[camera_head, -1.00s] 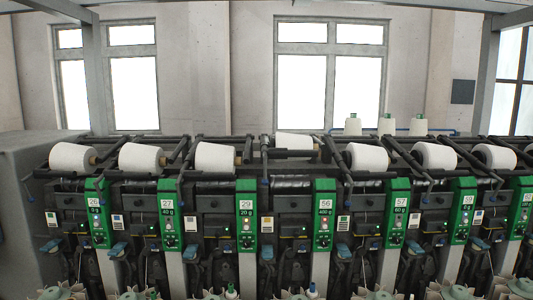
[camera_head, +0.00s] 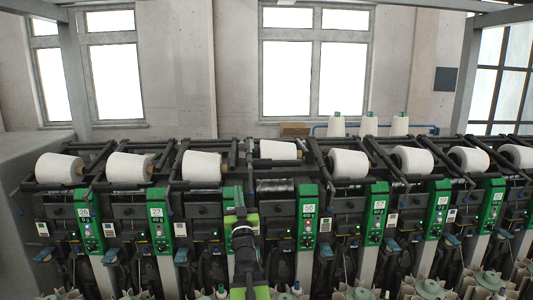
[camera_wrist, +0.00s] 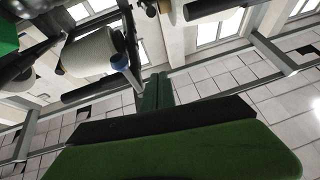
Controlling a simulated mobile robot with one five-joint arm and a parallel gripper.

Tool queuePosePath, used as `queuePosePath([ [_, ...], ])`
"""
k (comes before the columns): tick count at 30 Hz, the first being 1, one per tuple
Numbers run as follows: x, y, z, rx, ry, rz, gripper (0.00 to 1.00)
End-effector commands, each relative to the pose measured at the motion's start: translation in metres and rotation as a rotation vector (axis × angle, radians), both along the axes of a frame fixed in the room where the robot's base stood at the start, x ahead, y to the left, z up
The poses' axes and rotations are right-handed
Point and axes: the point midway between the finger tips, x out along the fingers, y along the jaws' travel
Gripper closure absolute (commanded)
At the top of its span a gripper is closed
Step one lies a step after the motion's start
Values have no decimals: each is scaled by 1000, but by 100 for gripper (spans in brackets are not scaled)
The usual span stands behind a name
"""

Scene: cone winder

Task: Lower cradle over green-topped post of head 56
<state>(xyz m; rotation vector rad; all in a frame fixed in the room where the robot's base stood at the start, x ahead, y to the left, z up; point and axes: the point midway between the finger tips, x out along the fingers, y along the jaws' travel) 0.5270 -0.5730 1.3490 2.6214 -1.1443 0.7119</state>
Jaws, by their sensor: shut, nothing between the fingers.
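The head 56 panel (camera_head: 308,216) is green and tops a pale grey post, right of centre. The white package of head 56 (camera_head: 278,150) sits higher than its neighbours, so its black cradle looks raised; the cradle's black bar (camera_head: 287,160) shows just below the package. My gripper (camera_head: 239,197) points up in front of the machine, left of the 56 panel and below the cradle. It covers most of the neighbouring panel to the left. In the wrist view its green fingers (camera_wrist: 155,92) are together with nothing between them. A white package (camera_wrist: 88,50) and a blue-tipped rod (camera_wrist: 121,63) show ahead of them, on the left.
White packages on black cradles line both sides, such as the one of head 57 (camera_head: 348,163). Dark bars jut forward between heads. Three white cones (camera_head: 368,125) stand behind on a blue rail. A cardboard box (camera_head: 294,130) is beside them. Space above the packages is open.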

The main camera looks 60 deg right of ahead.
Motion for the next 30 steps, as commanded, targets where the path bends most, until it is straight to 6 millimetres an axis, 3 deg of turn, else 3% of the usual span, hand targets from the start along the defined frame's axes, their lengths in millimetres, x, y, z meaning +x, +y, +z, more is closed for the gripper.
queuePosePath([
  [1, -36, -16, 31, -65, -49, -44, 100],
  [3, -71, -30, 50, -120, -86, -88, 100],
  [7, -100, -47, 55, -132, -90, -133, 100],
  [17, -95, -56, 63, -130, -89, -135, 100],
  [30, -59, -105, 114, -130, -90, -132, 100],
])
